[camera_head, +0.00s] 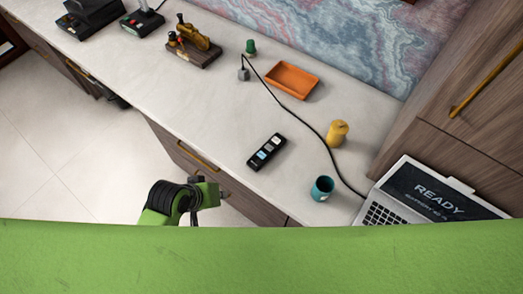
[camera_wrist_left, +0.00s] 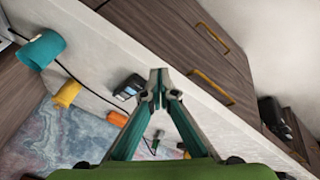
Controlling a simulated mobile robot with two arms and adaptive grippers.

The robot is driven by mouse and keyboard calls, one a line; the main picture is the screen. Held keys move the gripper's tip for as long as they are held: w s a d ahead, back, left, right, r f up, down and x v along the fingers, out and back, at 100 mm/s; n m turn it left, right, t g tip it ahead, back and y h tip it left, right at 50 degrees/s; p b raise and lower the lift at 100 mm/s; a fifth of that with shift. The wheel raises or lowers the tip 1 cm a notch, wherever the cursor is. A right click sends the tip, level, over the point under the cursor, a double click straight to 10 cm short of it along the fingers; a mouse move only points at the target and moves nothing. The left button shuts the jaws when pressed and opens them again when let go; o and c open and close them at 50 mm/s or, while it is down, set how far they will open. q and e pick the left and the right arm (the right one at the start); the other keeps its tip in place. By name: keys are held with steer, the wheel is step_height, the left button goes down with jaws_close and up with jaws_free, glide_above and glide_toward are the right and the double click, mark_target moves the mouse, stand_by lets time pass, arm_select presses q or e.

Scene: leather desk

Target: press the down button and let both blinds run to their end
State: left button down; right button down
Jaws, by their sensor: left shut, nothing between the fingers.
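A small black remote (camera_head: 266,151) with pale and blue buttons lies on the desk in the head view. It also shows in the left wrist view (camera_wrist_left: 130,87), just left of the fingertips. I cannot read which button is down. My left gripper (camera_head: 208,192) is in front of the desk's near edge, to the lower left of the remote and apart from it. In the left wrist view its fingers (camera_wrist_left: 158,78) are shut with nothing between them. The blinds are not in view. My right gripper is not in view.
A teal cup (camera_head: 322,188), a yellow mug (camera_head: 337,133), an orange tray (camera_head: 292,80) and a laptop (camera_head: 420,195) stand around the remote. A black cable (camera_head: 300,103) runs past it on the right. The desk left of the remote is clear.

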arm_select(q)
steer(key=w+d+r+n+h, duration=0.3)
steer(key=w+d+r+n, duration=0.15)
steer(key=w+d, duration=0.4)
steer(key=n+h, duration=0.2)
steer(key=n, duration=0.8)
glide_above(260, 156)
steer(key=shift+f+m+t+p, duration=0.2)
steer(key=shift+m+t+p, duration=0.05)
steer(key=shift+t+p, duration=0.1)
steer(key=shift+f, duration=0.1)
step_height(260, 156, down, 7)
steer(key=b, duration=0.8)
steer(key=shift+b, duration=0.3)
steer(key=shift+f+b, duration=0.3)
steer(key=shift+f, duration=0.5)
steer(key=shift+f, duration=0.15)
